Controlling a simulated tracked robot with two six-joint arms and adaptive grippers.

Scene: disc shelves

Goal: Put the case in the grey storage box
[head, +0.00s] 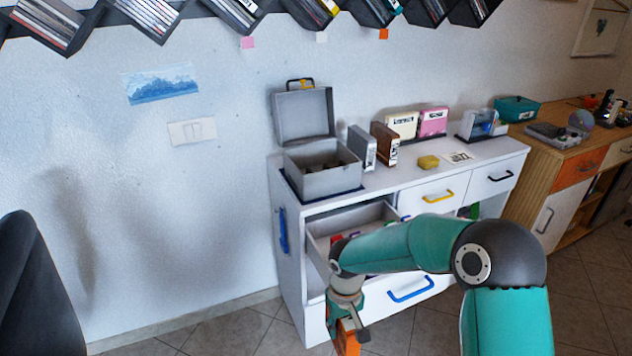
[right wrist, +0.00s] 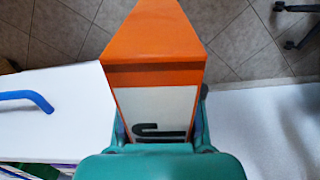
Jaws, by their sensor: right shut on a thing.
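The orange case (head: 347,337) is held by my right gripper (head: 346,305), low in front of the white cabinet. In the right wrist view, the case (right wrist: 153,45) has an orange cover and a white panel with a dark mark. The fingers of my right gripper (right wrist: 161,122) are shut on its sides. The grey storage box (head: 322,182) stands on the left end of the cabinet top, its lid raised. The case is below and in front of the box, apart from it. Part of the case is hidden by the gripper. My left gripper is not in view.
The cabinet (head: 289,243) has an open upper drawer (head: 318,224) below the box, partly behind my right arm. A grey case (head: 361,147) and a brown case (head: 385,143) stand right of the box.

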